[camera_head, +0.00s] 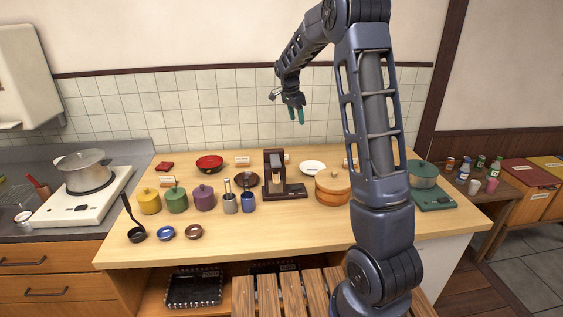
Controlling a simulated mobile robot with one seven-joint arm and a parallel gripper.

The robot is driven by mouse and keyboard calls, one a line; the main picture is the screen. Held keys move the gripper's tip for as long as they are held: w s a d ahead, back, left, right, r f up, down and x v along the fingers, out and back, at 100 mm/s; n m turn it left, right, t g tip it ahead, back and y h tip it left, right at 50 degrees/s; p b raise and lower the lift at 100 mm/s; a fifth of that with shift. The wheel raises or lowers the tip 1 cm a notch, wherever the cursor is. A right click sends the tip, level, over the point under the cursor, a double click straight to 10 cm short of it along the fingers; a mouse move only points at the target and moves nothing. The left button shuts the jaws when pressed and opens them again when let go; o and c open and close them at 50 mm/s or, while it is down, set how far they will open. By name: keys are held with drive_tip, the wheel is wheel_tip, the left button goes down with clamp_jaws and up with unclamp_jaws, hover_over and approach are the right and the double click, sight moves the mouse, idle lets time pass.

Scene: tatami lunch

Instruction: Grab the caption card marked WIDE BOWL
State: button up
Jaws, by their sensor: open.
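Several small cream caption cards stand on the wooden counter (275,222). One card (242,161) stands right of a red bowl (209,163), and another card (166,181) stands behind the lidded pots. Parts of other cards show behind the brown stand and near my arm. Their lettering is too small to read, so I cannot tell which one says WIDE BOWL. My gripper (296,115) has teal fingertips pointing down, apart and empty. It hangs in front of the tiled wall, above the counter's back part, touching nothing.
A tall brown stand (275,178) rises below my gripper. Yellow (149,201), green (176,199) and purple (204,197) pots stand left. A white plate (312,167) and round wooden tub (333,187) are right. The counter's front middle is clear.

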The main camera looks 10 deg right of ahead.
drive_tip(key=w+a+f+m, duration=0.1)
drive_tip(key=w+a+f, duration=0.1)
drive_tip(key=w+f, duration=0.2)
drive_tip(key=w+a+f+m+h, duration=0.1)
drive_tip(key=w+a+f+m, duration=0.1)
drive_tip(key=f, duration=0.5)
drive_tip(key=w+a+f+m+h, duration=0.1)
drive_tip(key=w+a+f, duration=0.3)
drive_tip(key=w+f, duration=0.2)
drive_tip(key=shift+w+m+g, duration=0.25)
drive_tip(key=shift+m+g, duration=0.05)
drive_tip(key=shift+g, duration=0.1)
drive_tip(key=x, duration=1)
drive_tip(key=shift+d+f, duration=0.1)
drive_tip(key=shift+f, duration=0.25)
drive_tip(key=c, duration=1)
